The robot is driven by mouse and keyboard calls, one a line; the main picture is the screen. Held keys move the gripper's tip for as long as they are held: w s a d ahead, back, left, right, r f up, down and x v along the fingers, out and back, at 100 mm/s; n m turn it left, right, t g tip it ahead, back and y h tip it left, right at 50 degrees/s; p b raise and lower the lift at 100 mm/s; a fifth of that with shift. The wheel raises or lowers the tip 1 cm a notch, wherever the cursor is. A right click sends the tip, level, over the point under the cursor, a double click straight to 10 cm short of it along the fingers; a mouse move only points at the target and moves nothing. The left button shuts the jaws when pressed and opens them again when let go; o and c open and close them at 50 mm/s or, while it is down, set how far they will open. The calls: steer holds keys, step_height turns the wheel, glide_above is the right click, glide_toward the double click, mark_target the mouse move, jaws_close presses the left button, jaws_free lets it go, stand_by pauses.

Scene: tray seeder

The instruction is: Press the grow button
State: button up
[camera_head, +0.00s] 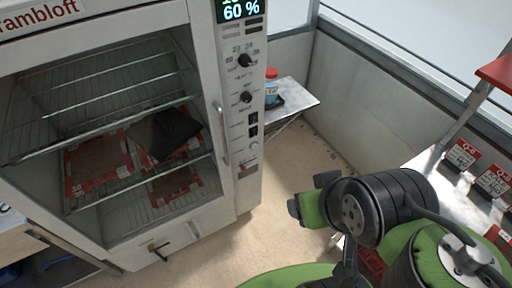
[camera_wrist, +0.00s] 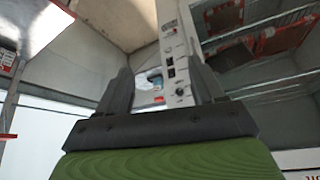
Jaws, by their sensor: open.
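The tall cabinet's white control panel (camera_head: 246,110) stands left of centre in the head view. It carries two dark knobs, dark switches (camera_head: 253,125) and a small pale round button (camera_head: 253,145) below them. The labels are too small to read, so I cannot tell which control is the grow button. My gripper (camera_head: 308,194) is open and empty, to the lower right of the panel and apart from it. In the wrist view the panel (camera_wrist: 171,48) appears upside down beyond and between the open fingers (camera_wrist: 160,85).
The cabinet's glass door (camera_head: 220,120) is at the panel's left, with wire shelves and trays behind it. A small metal table (camera_head: 300,96) with a red-lidded jar (camera_head: 271,86) stands right of the cabinet. A bench with red-labelled bins (camera_head: 461,155) is at right. Floor between is clear.

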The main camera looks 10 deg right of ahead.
jaws_close()
stand_by(0.5)
stand_by(1.4)
